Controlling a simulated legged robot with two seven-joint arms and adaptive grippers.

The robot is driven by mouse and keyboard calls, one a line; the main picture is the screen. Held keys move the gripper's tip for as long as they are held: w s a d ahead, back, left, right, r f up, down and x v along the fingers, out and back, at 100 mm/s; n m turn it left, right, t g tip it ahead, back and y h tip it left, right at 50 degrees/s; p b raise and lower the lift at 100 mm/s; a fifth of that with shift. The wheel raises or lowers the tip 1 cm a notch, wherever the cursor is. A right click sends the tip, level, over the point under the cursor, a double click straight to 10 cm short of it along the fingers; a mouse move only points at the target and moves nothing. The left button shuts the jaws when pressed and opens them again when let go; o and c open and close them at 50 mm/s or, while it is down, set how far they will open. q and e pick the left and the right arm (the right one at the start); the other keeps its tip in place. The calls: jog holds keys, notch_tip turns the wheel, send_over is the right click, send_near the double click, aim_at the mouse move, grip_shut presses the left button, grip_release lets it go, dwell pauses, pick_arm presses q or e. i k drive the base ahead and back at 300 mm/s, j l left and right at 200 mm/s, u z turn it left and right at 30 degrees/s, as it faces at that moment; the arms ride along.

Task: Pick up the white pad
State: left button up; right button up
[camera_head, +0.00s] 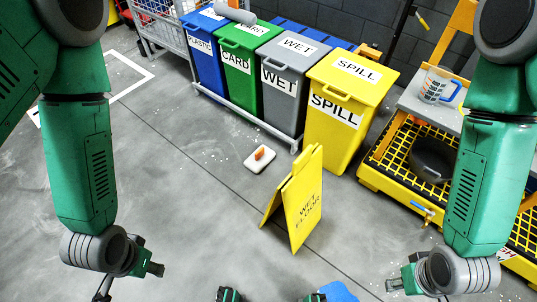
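The white pad (254,163) lies flat on the grey floor near the middle of the view, in front of the bins. A small orange-brown piece, perhaps a handle, stands on its top. My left gripper (130,282) is at the lower left, well apart from the pad, with its fingers spread and nothing between them. My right gripper (417,290) is at the lower right, also far from the pad. One finger is splayed to the left; the rest is partly cut off by the frame's bottom edge. I see nothing held in it.
A yellow wet-floor sign (297,205) stands just right of and nearer than the pad. Behind the pad are blue, green, grey (283,90) and yellow bins (340,125). A yellow grated pallet (385,183) is at the right. A blue item (338,292) lies at the bottom. Floor left of the pad is clear.

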aim_at(261, 157)
jog(key=i+j+z, duration=0.65)
jog(key=j+z, duration=0.3)
jog(key=i+j+z, duration=0.1)
jog(key=j+z, duration=0.35)
jog(key=j, duration=0.25)
jog(key=j+z, duration=0.5)
jog(key=j, duration=0.2)
jog(key=j+z, duration=0.45)
jog(key=j, duration=0.25)
jog(key=k+j+z, duration=0.2)
jog(key=j+z, duration=0.25)
jog(key=j, duration=0.2)
